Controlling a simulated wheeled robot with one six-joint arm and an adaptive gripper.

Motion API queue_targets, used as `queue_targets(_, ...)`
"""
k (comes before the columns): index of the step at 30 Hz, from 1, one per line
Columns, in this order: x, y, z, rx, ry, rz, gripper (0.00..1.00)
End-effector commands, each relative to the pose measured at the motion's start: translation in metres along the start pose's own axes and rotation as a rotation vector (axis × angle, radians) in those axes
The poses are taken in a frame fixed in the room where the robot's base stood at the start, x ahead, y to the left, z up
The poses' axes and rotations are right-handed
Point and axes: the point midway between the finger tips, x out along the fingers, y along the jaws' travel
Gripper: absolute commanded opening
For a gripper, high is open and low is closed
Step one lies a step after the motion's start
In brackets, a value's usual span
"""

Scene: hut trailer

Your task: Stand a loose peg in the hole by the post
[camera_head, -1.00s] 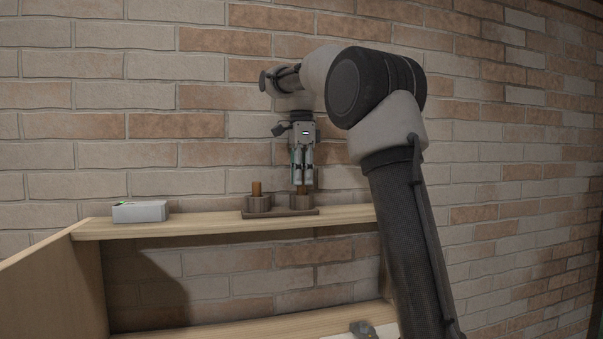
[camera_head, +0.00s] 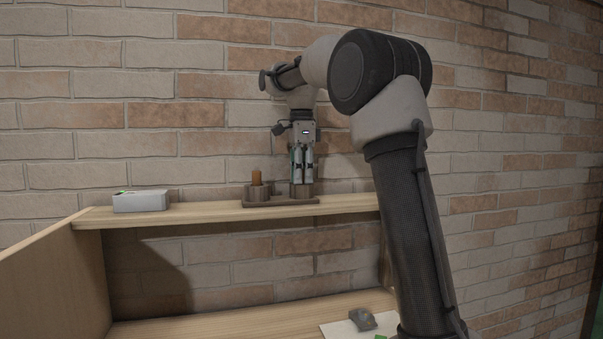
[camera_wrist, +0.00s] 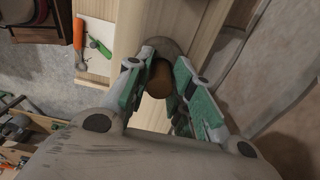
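A dark base plate (camera_head: 283,203) on the upper shelf carries two round grey-brown blocks. An orange-brown post (camera_head: 256,177) stands upright in the left block (camera_head: 256,193). My gripper (camera_head: 302,182) points straight down over the right block (camera_head: 301,191), its fingertips at or just above the block's top. In the wrist view, a brown peg (camera_wrist: 160,80) sits between the green-padded fingers of my gripper (camera_wrist: 163,68), which look closed on its sides. The round block (camera_wrist: 166,47) shows behind the peg. The hole and the peg's lower end are hidden.
A white box (camera_head: 141,201) stands on the upper shelf (camera_head: 200,214) at left. A brick wall is close behind. The lower shelf (camera_head: 230,325) holds a white card (camera_head: 345,328) with a grey item. An orange-handled tool (camera_wrist: 80,38) shows in the wrist view.

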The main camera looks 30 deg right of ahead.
Motion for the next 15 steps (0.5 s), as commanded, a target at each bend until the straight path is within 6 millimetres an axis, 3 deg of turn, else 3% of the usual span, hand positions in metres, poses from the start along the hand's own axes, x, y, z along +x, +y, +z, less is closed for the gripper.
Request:
queue_targets(11,0.0016,0.0003,0.0001,0.000,0.000,0.005,0.44)
queue_targets(15,-0.0070,-0.0003,0.0002,0.000,0.000,0.003,0.44)
